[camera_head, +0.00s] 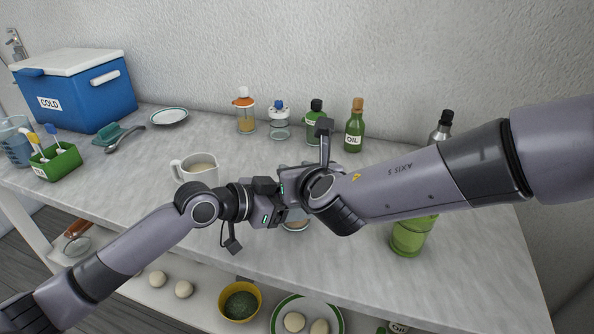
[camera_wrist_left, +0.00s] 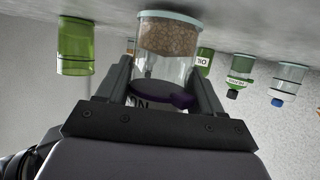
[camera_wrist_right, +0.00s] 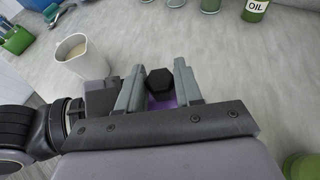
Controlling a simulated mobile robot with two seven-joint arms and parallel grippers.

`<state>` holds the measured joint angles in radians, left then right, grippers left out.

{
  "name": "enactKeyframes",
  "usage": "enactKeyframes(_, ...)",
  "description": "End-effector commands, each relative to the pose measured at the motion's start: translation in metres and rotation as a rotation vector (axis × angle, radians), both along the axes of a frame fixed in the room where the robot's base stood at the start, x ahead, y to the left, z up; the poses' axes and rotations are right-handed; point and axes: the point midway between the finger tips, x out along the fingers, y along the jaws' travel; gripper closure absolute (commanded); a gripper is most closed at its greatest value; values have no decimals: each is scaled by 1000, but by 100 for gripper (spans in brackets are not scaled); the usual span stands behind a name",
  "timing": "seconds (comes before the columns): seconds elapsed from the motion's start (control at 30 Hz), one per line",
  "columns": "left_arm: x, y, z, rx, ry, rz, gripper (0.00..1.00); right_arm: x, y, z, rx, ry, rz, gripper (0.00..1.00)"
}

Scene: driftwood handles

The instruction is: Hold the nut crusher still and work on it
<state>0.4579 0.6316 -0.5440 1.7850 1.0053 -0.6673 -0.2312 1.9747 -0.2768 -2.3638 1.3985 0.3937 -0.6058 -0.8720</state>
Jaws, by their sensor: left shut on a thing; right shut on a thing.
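The nut crusher (camera_wrist_left: 167,38) is a clear jar with brown bits inside and a purple top; the left wrist view shows it upside down. My left gripper (camera_wrist_left: 164,72) is shut on it, one finger on each side of the glass. In the right wrist view its black knob (camera_wrist_right: 160,79) and a strip of purple show between the fingers of my right gripper (camera_wrist_right: 157,72), which is shut on the knob. In the head view my two hands meet over the counter and hide most of the crusher; only a bit of its lower part (camera_head: 295,225) shows.
A white jug (camera_head: 199,170) stands close to my left wrist. A green glass (camera_head: 409,238) stands at the front right under my right arm. Bottles, including a green oil bottle (camera_head: 355,128), line the wall. A blue cold box (camera_head: 75,90) stands at the back left.

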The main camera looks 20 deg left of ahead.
Motion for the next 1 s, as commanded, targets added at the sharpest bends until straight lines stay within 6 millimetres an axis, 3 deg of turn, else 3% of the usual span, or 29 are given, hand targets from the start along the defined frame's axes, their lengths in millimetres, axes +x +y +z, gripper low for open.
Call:
enactKeyframes(0.2, 0, -1, 1, -1, -3, -3, 72, 0, 0, 0, 0, 0, 1, 96)
enactKeyframes(0.23, 0, -1, 1, -1, -3, -3, 72, 0, 0, 0, 0, 0, 1, 59)
enactKeyframes(0.67, 0, 0, 1, 0, -3, -1, 72, -3, -2, 2, 0, 0, 1, 58)
enactKeyframes(1.0, 0, 0, 1, 0, -3, 0, 72, -32, -23, 18, 0, 0, 1, 58)
